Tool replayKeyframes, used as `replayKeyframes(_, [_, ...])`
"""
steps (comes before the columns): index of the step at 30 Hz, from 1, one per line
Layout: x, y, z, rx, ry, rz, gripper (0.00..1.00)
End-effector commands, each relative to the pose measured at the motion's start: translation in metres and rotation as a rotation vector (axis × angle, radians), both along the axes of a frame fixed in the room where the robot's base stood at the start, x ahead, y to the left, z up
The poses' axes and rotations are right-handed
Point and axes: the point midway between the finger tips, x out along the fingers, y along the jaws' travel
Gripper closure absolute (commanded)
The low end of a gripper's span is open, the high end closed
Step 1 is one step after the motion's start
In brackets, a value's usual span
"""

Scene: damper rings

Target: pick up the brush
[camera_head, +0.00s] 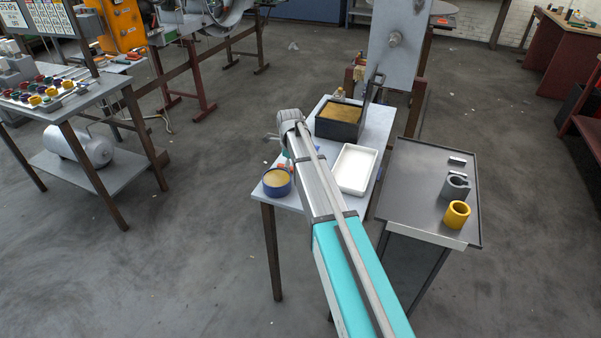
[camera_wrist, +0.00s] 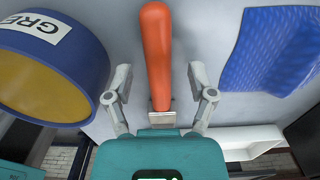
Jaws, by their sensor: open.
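The brush (camera_wrist: 157,50) shows in the wrist view as an orange handle with a short metal ferrule at its lower end. It lies on the grey table top. My gripper (camera_wrist: 161,78) is open, with one finger to each side of the handle's lower part. Both fingers appear apart from it. The bristle end is hidden by my gripper's body. In the head view a small orange patch (camera_head: 284,167) beside my arm may be the handle; my arm hides most of that spot and the gripper's fingers.
A blue tin (camera_wrist: 60,60) labelled "GRE" stands close left of the gripper; a blue cloth (camera_wrist: 268,50) lies to the right. The table also holds a white tray (camera_head: 345,185) and a dark box (camera_head: 338,131). A grey cart (camera_head: 415,190) with rings stands at right.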

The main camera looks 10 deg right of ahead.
Motion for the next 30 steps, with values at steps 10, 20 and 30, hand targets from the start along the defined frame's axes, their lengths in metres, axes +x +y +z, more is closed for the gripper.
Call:
replayKeyframes(10, [0.0000,0.0000,0.0000,0.000,0.000,0.000,0.82])
replayKeyframes(20, [0.0000,0.0001,0.0000,0.000,0.000,0.000,1.00])
replayKeyframes(30, [0.0001,0.0002,0.0055,0.000,0.000,0.000,1.00])
